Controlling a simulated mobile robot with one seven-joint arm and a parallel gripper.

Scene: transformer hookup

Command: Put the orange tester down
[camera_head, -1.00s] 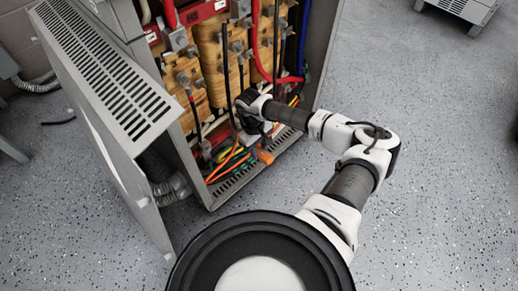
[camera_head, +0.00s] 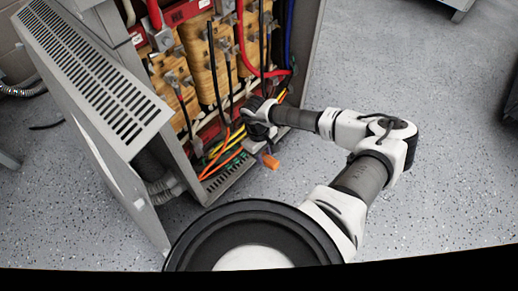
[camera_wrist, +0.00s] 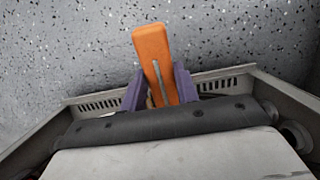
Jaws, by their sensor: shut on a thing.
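The orange tester (camera_head: 270,161) is held at the end of my gripper (camera_head: 263,155), just in front of the open transformer cabinet's lower front edge. In the wrist view the tester (camera_wrist: 153,55) stands out between the two purple fingers of my gripper (camera_wrist: 160,90), which are shut on it. The speckled floor shows beyond the tester. Its lower end is hidden between the fingers and behind the dark bar of my gripper. I cannot tell its exact height above the floor.
The open grey cabinet (camera_head: 188,178) holds wooden blocks, red and black cables, and several orange, yellow and green wires (camera_head: 222,155) near its bottom. Its vented door (camera_head: 150,215) hangs open at left.

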